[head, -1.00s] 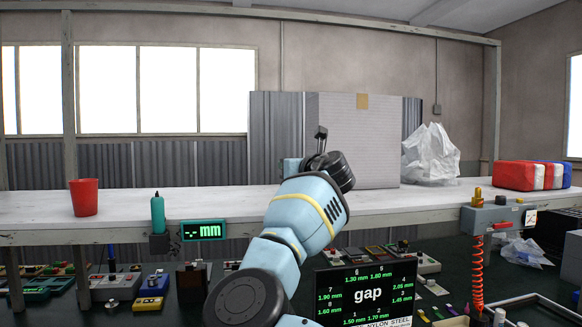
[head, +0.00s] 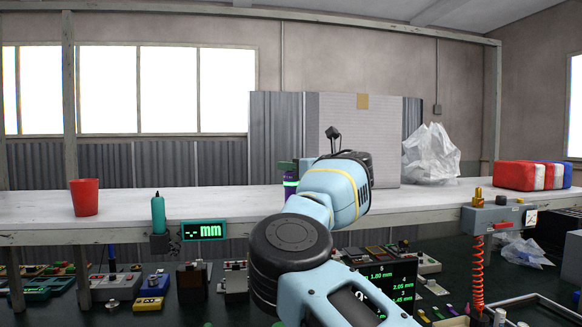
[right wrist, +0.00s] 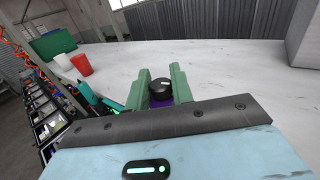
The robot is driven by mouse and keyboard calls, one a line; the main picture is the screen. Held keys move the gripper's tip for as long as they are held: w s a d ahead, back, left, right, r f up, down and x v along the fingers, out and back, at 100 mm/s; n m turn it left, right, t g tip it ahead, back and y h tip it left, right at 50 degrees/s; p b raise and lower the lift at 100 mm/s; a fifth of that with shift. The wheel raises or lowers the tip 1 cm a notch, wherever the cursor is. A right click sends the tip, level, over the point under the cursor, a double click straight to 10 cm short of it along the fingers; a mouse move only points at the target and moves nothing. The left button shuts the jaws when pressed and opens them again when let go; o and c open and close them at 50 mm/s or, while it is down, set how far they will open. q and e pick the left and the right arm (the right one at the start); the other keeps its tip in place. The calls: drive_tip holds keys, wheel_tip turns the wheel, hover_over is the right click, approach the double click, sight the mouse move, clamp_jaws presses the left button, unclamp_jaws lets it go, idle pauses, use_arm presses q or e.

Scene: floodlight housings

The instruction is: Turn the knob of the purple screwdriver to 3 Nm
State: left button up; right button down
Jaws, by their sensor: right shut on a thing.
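The purple screwdriver (head: 290,187) stands upright on the white shelf, partly hidden by my right arm in the head view. Its black knob (right wrist: 160,87) shows in the right wrist view, with a pale mark on top and a bit of purple body below it. My right gripper (right wrist: 160,80) has its two green fingers on either side of the knob, shut on it. In the head view only part of the right gripper (head: 285,166) shows, at the top of the screwdriver. The scale on the screwdriver cannot be read. My left gripper is not in view.
A red cup (head: 85,197) stands at the shelf's left. A teal tool (head: 158,214) and a green "mm" display (head: 204,231) are at the front edge. A plastic bag (head: 431,156) and a red-white-blue bundle (head: 533,175) are at the right.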

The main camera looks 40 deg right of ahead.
drive_tip(key=shift+f, duration=0.15)
drive_tip(key=c, duration=1.3)
unclamp_jaws()
drive_tip(key=shift+o, duration=0.2)
drive_tip(key=shift+s+d, duration=0.15)
drive_tip(key=shift+s, duration=0.4)
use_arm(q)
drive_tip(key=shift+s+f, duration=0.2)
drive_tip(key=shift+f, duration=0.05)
use_arm(e)
drive_tip(key=s, duration=0.6)
drive_tip(key=shift+s+d, duration=0.3)
